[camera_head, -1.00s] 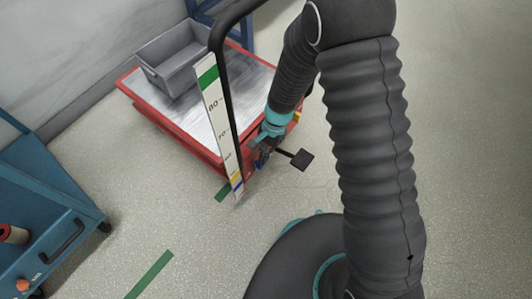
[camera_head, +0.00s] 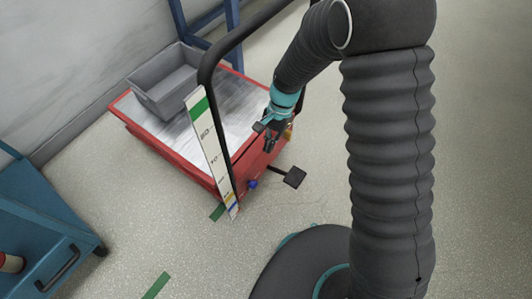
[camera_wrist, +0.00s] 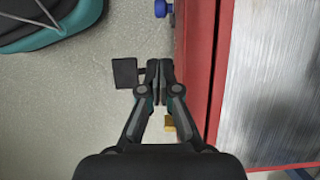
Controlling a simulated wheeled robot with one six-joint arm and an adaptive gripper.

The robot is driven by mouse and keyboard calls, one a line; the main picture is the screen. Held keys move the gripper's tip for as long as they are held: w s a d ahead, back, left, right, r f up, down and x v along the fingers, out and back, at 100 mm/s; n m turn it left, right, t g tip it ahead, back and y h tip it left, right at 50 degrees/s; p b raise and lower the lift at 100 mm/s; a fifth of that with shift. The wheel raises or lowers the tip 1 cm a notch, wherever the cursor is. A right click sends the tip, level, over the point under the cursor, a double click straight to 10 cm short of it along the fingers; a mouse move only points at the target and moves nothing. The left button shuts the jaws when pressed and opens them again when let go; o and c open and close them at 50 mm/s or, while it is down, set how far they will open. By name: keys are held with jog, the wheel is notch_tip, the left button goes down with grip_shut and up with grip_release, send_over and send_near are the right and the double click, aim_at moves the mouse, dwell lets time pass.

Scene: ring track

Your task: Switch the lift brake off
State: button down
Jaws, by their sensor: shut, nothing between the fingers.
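The lift is a red cart (camera_head: 180,162) with a bare metal top (camera_head: 235,112) and a black push handle (camera_head: 222,110). A small blue part (camera_head: 252,184) sits low on its near end; a blue part also shows at the top of the wrist view (camera_wrist: 161,8). A black pedal (camera_head: 294,177) sticks out from this end, and a yellow tab (camera_head: 289,131) shows near its right corner. I cannot tell for sure which is the brake. My gripper (camera_head: 267,142) is shut and empty beside the red end, above the pedal. Its closed fingertips (camera_wrist: 160,70) partly cover the pedal's arm.
A grey bin (camera_head: 165,82) stands on the cart's top. A marked white scale (camera_head: 212,150) is fixed beside the handle. A blue trolley (camera_head: 40,225) stands at the lower left, and a blue frame (camera_head: 215,25) behind the lift. The floor to the right is clear.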

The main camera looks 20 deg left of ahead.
jog(key=shift+w+r, duration=0.15)
jog(key=shift+r, duration=0.3)
